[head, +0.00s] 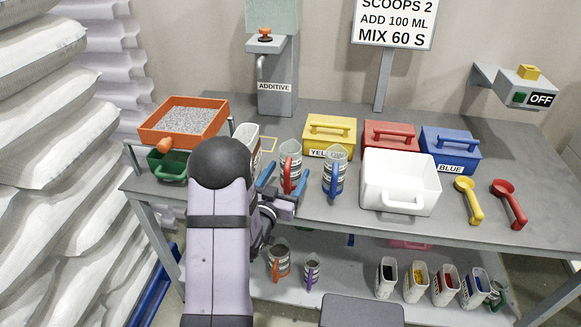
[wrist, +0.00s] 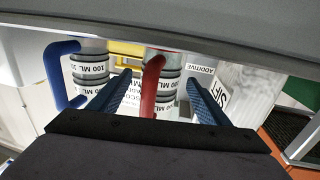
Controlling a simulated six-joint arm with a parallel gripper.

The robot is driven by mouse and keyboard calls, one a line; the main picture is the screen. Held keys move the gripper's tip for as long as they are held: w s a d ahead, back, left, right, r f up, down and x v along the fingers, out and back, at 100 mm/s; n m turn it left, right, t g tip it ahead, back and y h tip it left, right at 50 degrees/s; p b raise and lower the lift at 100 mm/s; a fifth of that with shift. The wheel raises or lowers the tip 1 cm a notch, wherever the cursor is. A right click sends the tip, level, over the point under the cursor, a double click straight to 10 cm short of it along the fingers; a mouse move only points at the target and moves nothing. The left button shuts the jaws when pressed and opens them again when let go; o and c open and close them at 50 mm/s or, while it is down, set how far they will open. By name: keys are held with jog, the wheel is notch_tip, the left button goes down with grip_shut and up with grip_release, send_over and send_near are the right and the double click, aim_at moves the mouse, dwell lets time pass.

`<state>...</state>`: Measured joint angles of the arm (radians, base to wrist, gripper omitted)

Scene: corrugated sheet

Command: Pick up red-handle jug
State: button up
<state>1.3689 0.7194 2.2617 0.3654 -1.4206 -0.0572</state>
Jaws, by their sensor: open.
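The red-handle jug (head: 291,158) stands upright on the bench, a clear measuring jug with dark-and-white bands. In the wrist view the jug (wrist: 168,72) shows between my blue fingers, its red handle toward me. My gripper (head: 280,181) is open at the jug's near side, one finger to each side of the handle. The gripper also shows in the wrist view (wrist: 160,78). I cannot tell whether the fingers touch the jug. My arm hides part of the bench to the left.
A blue-handle jug (head: 335,168) stands close to the right. A white container (head: 252,134) stands close to the left, partly hidden. Yellow (head: 330,137), red and blue lidded boxes stand behind. A white tub (head: 400,182) and two scoops are right; an orange sieve tray (head: 158,137) is left.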

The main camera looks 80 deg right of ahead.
aim_at(287, 145)
jog(key=c, duration=1.4)
jog(key=shift+r, duration=0.25)
jog(key=shift+r, duration=4.75)
